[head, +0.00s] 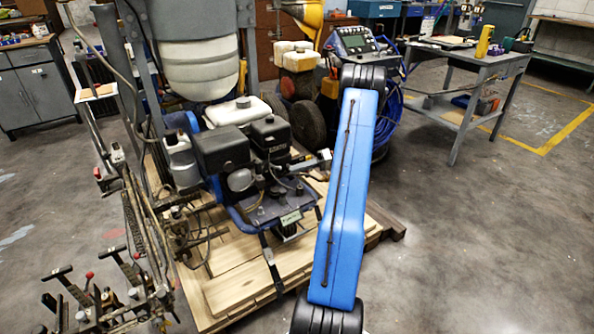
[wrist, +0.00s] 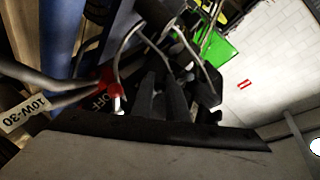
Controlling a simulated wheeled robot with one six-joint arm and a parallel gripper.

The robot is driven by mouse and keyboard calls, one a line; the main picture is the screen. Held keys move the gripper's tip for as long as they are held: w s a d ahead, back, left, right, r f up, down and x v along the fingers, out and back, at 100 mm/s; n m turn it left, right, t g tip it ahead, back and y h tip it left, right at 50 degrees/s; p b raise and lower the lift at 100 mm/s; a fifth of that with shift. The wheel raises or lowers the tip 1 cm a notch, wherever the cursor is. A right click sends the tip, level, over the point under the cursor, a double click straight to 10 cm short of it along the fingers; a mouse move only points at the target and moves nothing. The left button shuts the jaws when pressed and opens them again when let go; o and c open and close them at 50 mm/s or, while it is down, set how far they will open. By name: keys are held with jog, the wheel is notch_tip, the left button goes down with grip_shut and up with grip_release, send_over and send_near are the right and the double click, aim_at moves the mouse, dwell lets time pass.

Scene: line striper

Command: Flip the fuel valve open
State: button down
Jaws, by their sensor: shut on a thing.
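The line striper's engine (head: 240,160) stands in the middle of the head view. In the wrist view a small red fitting (wrist: 107,78) sits close to dark lettering that reads OFF; it looks like part of the fuel valve. My gripper (wrist: 165,88) shows as dark fingers just right of the red fitting. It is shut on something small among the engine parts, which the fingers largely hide. I cannot make out the valve handle's angle. In the head view I cannot clearly tell my fingertips from the engine.
A tag reading 10W-30 (wrist: 25,113) and grey hoses lie close on the left in the wrist view. The striper stands on a wooden pallet (head: 235,290). A grey cart (head: 470,55) stands at the right. The floor at lower right is clear.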

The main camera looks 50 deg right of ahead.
dwell(0.4)
jog(key=c, duration=1.7)
grip_release()
jog(key=shift+c, duration=0.2)
jog(key=shift+d, duration=0.1)
jog(key=v, duration=1.7)
jog(key=shift+d, duration=0.15)
jog(key=shift+d, duration=0.1)
